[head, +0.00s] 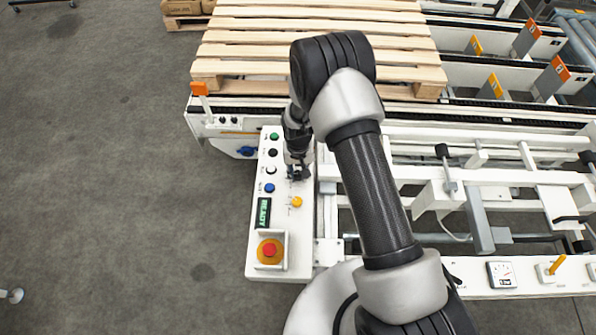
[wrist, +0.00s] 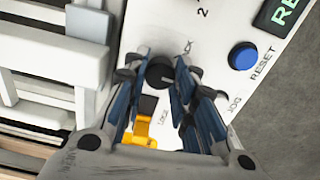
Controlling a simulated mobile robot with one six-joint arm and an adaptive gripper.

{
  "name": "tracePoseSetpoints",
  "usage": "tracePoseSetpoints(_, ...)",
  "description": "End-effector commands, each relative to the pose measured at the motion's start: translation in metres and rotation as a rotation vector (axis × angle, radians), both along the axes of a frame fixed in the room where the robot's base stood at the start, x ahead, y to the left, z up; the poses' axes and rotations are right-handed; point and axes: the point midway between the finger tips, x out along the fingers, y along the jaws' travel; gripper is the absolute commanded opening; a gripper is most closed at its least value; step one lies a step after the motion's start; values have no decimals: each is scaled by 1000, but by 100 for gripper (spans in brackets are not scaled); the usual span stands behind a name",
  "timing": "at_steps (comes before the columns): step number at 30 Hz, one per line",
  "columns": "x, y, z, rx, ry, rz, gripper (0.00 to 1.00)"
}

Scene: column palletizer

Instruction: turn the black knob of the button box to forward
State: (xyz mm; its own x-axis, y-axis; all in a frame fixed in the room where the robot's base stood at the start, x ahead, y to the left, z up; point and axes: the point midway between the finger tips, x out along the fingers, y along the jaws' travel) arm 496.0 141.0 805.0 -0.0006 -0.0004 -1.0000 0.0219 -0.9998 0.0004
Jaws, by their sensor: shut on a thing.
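The white button box (head: 256,208) stands left of my arm in the head view, and part of its panel (wrist: 212,95) shows in the wrist view. The black knob (wrist: 158,74) sits on the panel between my fingertips in the wrist view. My gripper (wrist: 157,72) points down at the panel and is shut on the knob, one finger on each side. In the head view my gripper (head: 298,173) covers the knob. Lettering beside the knob is partly hidden, so I cannot read which position it points to.
A blue button (wrist: 243,55) marked RESET is close to the right finger. A yellow button (head: 297,202) is just below my gripper, and a red emergency stop (head: 269,251) is at the box's near end. Wooden pallets (head: 330,45) lie behind. White machine frame stands right.

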Motion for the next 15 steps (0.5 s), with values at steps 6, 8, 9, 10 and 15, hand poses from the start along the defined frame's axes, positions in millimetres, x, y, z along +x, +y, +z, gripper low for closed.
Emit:
tracePoseSetpoints(6, 1, 0, 0, 1, -3, -75, 1)
tracePoseSetpoints(8, 1, 0, 0, 1, -2, -110, 1)
tracePoseSetpoints(9, 1, 0, -1, 1, -3, -138, 1)
tracePoseSetpoints(10, 1, 0, -1, 1, -2, -161, 1)
tracePoseSetpoints(15, 2, 0, -1, 1, -3, -309, 1)
